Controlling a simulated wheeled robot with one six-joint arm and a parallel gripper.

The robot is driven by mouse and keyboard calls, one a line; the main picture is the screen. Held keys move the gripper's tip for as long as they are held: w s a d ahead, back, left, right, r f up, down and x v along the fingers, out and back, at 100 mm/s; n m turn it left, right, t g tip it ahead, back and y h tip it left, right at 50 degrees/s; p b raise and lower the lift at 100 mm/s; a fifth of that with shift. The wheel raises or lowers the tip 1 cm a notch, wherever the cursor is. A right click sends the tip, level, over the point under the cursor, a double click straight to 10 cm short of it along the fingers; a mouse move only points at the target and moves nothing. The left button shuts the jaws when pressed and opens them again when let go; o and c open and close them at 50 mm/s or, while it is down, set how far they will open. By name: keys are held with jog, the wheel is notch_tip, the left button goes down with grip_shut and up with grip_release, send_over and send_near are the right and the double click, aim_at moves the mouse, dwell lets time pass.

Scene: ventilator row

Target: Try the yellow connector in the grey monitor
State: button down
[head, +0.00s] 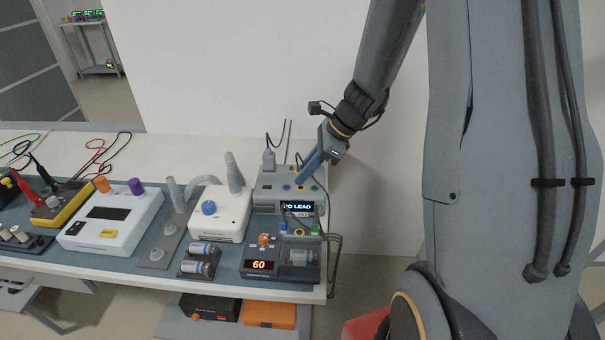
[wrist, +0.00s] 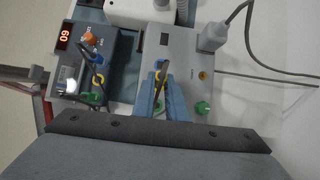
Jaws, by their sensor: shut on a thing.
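The grey monitor (head: 269,199) stands at the right end of the table, with a "NO LEAD" screen (head: 299,208) on its front. My gripper (head: 301,181) reaches down over the monitor's top from the upper right. In the wrist view its blue fingers (wrist: 160,97) are shut around a small connector with a dark lead. The connector is mostly hidden between the fingers; I cannot tell whether it touches the monitor.
A dark unit showing "60" (head: 258,265) stands in front, with blue, yellow and green connectors and looped leads. A grey plug (head: 268,160) with a cable stands at the monitor's back. A white device with a blue knob (head: 209,208) is close left. Loose cables hang at the table's right edge.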

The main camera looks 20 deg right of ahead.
jog(key=shift+s+d+f+t+y+b, duration=0.1)
jog(key=shift+d+t+y+b, duration=0.15)
jog(key=shift+y+b, duration=0.45)
jog(key=shift+f+b, duration=0.75)
jog(key=shift+f, duration=0.2)
dwell(0.7)
dwell(0.7)
jog(key=c, duration=1.7)
grip_release()
jog(key=shift+r, duration=0.1)
